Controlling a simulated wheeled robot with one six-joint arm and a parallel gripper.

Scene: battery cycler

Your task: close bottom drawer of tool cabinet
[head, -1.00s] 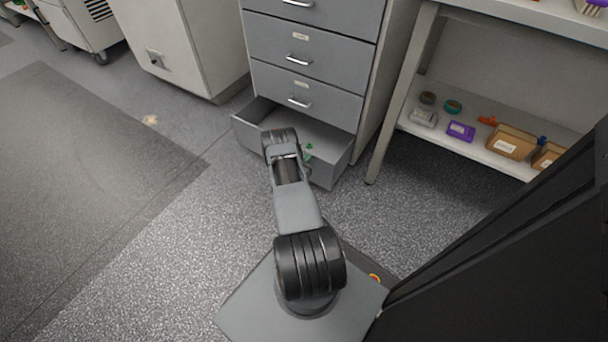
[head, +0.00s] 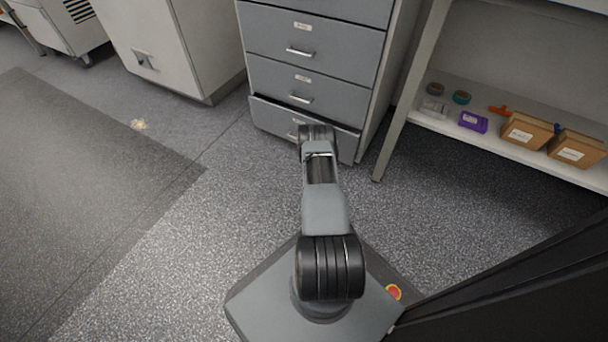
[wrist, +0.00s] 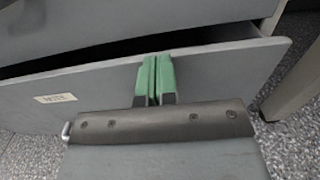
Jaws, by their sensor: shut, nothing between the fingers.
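The grey tool cabinet (head: 312,45) stands ahead in the head view. Its bottom drawer (head: 345,143) is nearly shut, with a thin dark gap along its top edge. The drawer front (wrist: 225,75) also fills the middle of the wrist view, with a small label on its left and the dark gap above. My gripper (wrist: 155,65) is shut and empty, its green fingertips together at the drawer front near its top edge. Whether the tips touch it I cannot tell. In the head view my arm hides the gripper and part of the drawer front.
A white shelf (head: 480,142) with boxes and small items stands to the right, its leg (head: 400,110) close to the cabinet. A pale cabinet (head: 165,45) stands to the left. The floor (head: 230,180) left of my base is clear.

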